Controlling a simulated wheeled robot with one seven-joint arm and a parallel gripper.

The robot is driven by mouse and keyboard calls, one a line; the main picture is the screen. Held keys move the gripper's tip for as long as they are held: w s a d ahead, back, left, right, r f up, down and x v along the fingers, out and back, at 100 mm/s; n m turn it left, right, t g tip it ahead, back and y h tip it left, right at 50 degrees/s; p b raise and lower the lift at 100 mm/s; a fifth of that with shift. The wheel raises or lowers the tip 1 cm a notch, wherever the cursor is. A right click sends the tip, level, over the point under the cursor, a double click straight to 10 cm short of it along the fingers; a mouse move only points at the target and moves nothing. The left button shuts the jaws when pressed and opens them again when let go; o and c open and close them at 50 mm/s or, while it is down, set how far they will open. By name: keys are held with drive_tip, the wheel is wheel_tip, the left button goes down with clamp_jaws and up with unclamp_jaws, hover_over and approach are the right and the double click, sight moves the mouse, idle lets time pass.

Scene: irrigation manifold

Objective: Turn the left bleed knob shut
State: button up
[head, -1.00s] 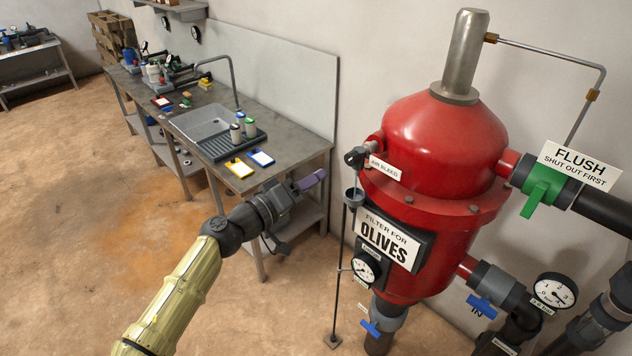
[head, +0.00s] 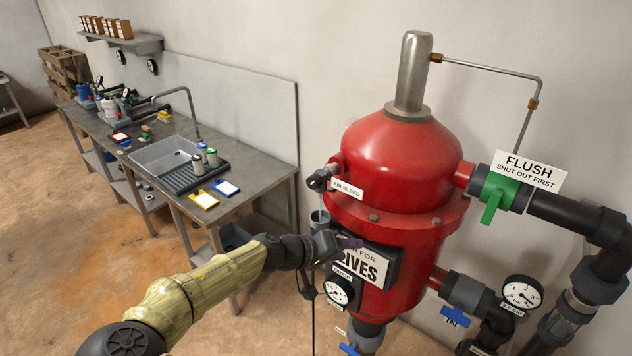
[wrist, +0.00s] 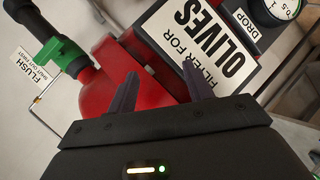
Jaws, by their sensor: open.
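A dark bleed knob (head: 319,180) sits on the upper left side of the red filter tank (head: 400,165), next to a white "AIR BLEED" label (head: 347,188). My gripper (head: 350,242) is lower down, in front of the "FILTER FOR OLIVES" sign (head: 372,268), hiding its left part. It is below and right of the knob and apart from it. The wrist view shows the two dark fingers of my gripper (wrist: 160,88) spread with nothing between them, and the sign (wrist: 212,45) beyond. The knob is not visible in the wrist view.
A pressure gauge (head: 339,291) is under my gripper. A green-handled flush valve (head: 494,196) and pipes are at the right. A bench with a sink (head: 165,155) stands at the left.

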drive_tip(key=s+d+f+m+g+y, duration=0.1)
drive_tip(key=s+d+f+g+y, duration=0.55)
drive_tip(key=s+f, duration=0.35)
drive_tip(key=s+a+r+n+t+y+b, duration=0.1)
drive_tip(key=s+a+r+t+y, duration=0.2)
drive_tip(key=s+r, duration=0.4)
wheel_tip(320, 180, up, 2)
drive_tip(key=shift+r+t+y, duration=0.2)
drive_tip(key=shift+t+y, duration=0.25)
drive_tip(key=shift+y, duration=0.6)
drive_tip(key=shift+a, duration=0.1)
drive_tip(key=shift+c, duration=0.4)
